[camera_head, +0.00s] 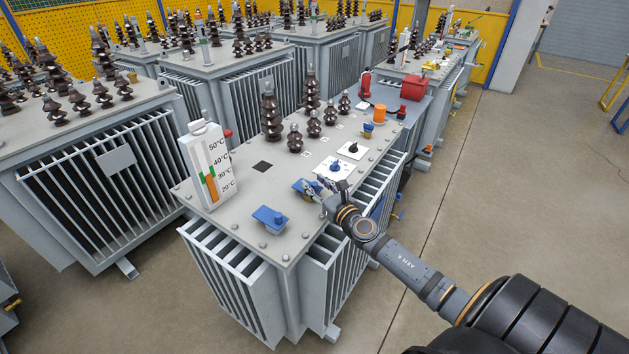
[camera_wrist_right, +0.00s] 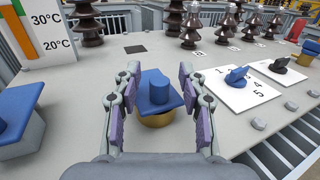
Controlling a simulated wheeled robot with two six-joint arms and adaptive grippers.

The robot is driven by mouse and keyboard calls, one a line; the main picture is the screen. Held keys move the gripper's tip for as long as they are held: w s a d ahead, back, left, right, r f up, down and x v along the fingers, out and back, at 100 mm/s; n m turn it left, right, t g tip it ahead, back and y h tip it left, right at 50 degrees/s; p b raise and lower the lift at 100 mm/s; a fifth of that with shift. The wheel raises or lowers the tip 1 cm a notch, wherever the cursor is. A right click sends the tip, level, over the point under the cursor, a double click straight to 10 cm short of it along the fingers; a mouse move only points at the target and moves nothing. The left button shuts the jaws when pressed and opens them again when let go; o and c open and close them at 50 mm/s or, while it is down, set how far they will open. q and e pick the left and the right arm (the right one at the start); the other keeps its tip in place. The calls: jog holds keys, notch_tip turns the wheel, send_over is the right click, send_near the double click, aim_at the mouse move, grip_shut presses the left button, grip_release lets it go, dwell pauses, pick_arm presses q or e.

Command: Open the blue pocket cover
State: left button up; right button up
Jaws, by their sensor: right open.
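A blue pocket cover (camera_wrist_right: 154,92) with a raised knob sits on a round brass base (camera_wrist_right: 156,118) on the transformer's grey top. In the head view this cover (camera_head: 303,186) is partly hidden by my right gripper (camera_head: 322,193). My right gripper (camera_wrist_right: 158,82) is open, with its two fingers on either side of the cover. I cannot tell whether either finger touches it. A second blue cover (camera_head: 269,218) lies nearer the front corner, and it also shows at the left edge of the wrist view (camera_wrist_right: 14,112). My left gripper is not in view.
A white dial plate with a blue knob (camera_head: 334,168) stands just beyond the gripper, with another dial plate (camera_head: 352,149) behind. A tall thermometer gauge (camera_head: 205,165) stands at the left. Brown insulators (camera_head: 271,113) rise farther back. Bolts line the transformer's edge.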

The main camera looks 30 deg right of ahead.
jog(key=shift+w, duration=0.35)
grip_shut()
